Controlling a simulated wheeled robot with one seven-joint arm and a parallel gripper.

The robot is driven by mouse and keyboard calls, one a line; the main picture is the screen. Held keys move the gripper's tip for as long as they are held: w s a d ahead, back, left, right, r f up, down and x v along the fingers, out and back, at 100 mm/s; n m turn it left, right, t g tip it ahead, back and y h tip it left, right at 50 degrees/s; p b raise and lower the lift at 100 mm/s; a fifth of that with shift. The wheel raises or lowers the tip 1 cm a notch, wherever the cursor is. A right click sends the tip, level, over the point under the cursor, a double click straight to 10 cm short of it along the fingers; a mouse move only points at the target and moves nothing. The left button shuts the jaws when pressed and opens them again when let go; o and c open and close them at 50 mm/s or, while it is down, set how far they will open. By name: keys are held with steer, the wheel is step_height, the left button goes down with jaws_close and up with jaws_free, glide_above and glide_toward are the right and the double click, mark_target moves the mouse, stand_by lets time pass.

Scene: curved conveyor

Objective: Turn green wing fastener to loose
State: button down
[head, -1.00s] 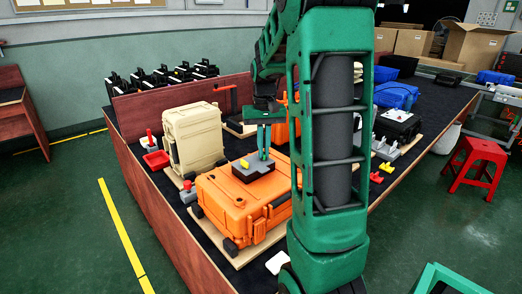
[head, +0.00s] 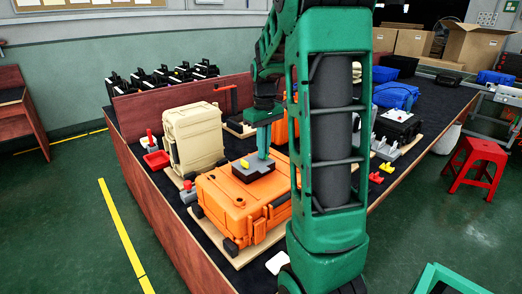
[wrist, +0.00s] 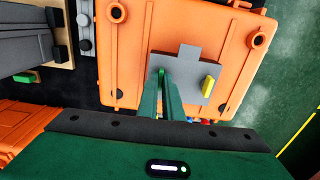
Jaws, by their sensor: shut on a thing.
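A dark grey block (head: 248,174) lies on top of the orange case (head: 215,200); the block also shows in the wrist view (wrist: 190,56). A yellow wing fastener (wrist: 208,87) stands on the block's right side in the wrist view. The green wing fastener (wrist: 161,71) is on the block's left side there, mostly hidden by the fingertips. My gripper (wrist: 163,80) points down at the block, its fingers close together and shut on the green fastener. In the head view my gripper (head: 264,155) meets the block from above, and the green fastener is hidden.
A cream case (head: 193,137) stands behind the orange case, beside a red tray (head: 157,160). A red stool (head: 475,165) stands on the floor beyond the bench.

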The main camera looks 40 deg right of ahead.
steer(key=shift+w, duration=0.15)
steer(key=c, duration=1.9)
jaws_free()
step_height(320, 180, up, 11)
steer(key=shift+f, duration=0.1)
